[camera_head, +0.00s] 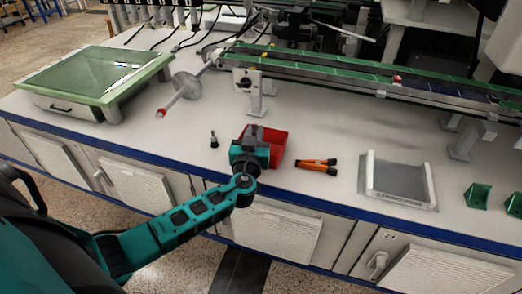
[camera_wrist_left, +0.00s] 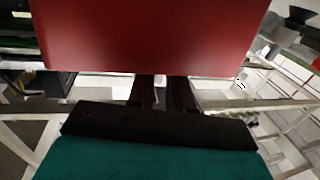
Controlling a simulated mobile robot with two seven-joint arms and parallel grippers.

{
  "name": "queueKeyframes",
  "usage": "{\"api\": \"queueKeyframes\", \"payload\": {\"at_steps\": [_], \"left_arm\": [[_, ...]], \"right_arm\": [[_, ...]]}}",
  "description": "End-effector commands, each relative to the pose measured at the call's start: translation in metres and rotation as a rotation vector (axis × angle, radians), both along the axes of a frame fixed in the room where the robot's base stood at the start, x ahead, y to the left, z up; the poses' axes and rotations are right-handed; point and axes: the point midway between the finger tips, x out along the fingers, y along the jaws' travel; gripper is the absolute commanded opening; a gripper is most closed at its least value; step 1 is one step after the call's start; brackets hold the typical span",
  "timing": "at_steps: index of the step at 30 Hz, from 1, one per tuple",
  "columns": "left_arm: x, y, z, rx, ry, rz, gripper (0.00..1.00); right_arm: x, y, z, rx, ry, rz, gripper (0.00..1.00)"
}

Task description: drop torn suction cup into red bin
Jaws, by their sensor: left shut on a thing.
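The red bin (camera_head: 277,147) stands on the bench near its front edge, partly covered by my left gripper. My left gripper (camera_head: 256,143) is at the left part of the bin. In the left wrist view a red wall of the bin (camera_wrist_left: 150,35) fills the top middle and covers the fingertips of the left gripper (camera_wrist_left: 164,90). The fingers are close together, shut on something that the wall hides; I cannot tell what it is. A small dark upright piece with a stem (camera_head: 213,140) stands on the bench left of the bin. My right gripper is not in view.
Orange-and-black pliers (camera_head: 316,166) lie right of the bin. A grey tray (camera_head: 400,181) and green brackets (camera_head: 478,196) are farther right. A green-framed glass case (camera_head: 95,78) stands at the left. The gantry rail (camera_head: 370,80) runs behind. The bench front between bin and case is mostly clear.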

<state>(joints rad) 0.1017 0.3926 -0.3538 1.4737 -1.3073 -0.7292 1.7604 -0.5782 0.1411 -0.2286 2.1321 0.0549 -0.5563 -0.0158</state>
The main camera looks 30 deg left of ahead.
Motion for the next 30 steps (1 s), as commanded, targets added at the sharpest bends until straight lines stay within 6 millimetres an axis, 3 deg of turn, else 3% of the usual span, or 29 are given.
{"api": "queueKeyframes", "payload": {"at_steps": [2,3,11,22,30], "left_arm": [[0.000,0.000,0.000,0.000,0.000,0.000,0.00],[0.000,0.000,0.000,0.000,0.000,0.000,0.23],[0.000,0.000,0.000,0.001,0.000,0.000,0.48],[-0.007,-0.003,-0.001,0.000,0.003,-0.001,0.49],[-0.051,-0.024,-0.001,-0.003,0.004,-0.002,0.49]], "right_arm": [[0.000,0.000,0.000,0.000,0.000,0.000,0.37],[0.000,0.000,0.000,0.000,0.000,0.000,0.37],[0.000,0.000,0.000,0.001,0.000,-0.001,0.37],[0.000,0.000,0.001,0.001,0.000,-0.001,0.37],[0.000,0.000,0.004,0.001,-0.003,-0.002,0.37]]}}
